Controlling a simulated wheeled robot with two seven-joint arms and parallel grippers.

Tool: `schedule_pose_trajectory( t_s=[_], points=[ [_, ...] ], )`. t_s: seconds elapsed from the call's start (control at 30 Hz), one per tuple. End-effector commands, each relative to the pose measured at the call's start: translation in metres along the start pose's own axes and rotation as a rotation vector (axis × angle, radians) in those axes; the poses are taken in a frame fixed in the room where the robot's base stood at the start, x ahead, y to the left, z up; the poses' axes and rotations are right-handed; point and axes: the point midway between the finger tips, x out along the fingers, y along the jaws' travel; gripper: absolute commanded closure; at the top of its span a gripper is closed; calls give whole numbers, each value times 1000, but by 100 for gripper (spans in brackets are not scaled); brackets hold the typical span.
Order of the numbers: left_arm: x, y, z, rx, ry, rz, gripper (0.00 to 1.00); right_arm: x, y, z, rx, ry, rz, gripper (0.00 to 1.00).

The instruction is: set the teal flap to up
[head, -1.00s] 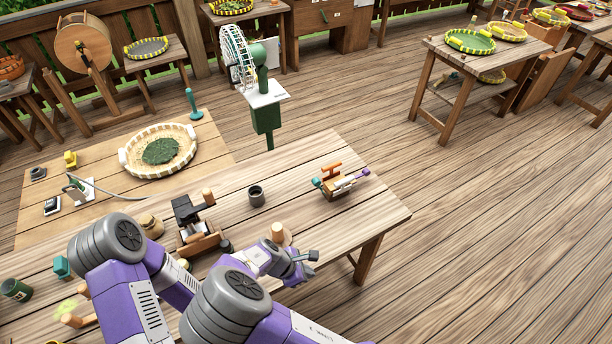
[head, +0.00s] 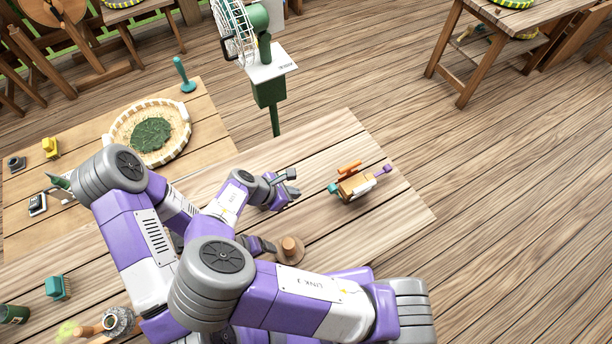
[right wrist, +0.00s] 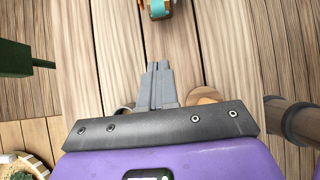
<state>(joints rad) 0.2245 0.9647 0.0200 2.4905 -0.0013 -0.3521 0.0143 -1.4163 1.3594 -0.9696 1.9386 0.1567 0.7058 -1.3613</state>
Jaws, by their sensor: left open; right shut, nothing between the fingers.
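The wooden device (head: 357,187) lies near the right end of the table, with an orange bar on top and a purple knob at its right end. Its teal part (head: 333,188), which I take for the teal flap, is at its left end; whether it is up or down is too small to tell. It also shows at the top edge of the right wrist view (right wrist: 158,9), ahead of the fingertips. My right gripper (head: 291,182) is shut and empty, left of the teal part and apart from it. My left gripper (head: 266,245) is open, lower and further left.
A round wooden piece (head: 290,249) stands beside my left gripper. A green post (head: 268,95) with a white plate stands behind the table. A round tray (head: 182,140) of green material is at the left. Bare tabletop surrounds the device.

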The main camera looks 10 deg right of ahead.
Motion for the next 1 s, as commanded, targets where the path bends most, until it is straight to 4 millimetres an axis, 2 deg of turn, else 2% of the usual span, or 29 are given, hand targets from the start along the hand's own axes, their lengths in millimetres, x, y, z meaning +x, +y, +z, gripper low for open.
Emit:
schedule_pose_trajectory(
  t_s=[0.5, 0.7, 1.0],
  points=[
    [-8, 3, 0, 0, 0, 0, 19, 100, -1, 5, 4, -2, -5, 100],
    [-14, 5, 1, 0, 0, 0, 19, 116, -1, 24, 3, 0, -3, 100],
    [-14, 5, 1, 0, 0, 0, 19, 122, 0, 29, 2, 0, 0, 100]
  ],
)
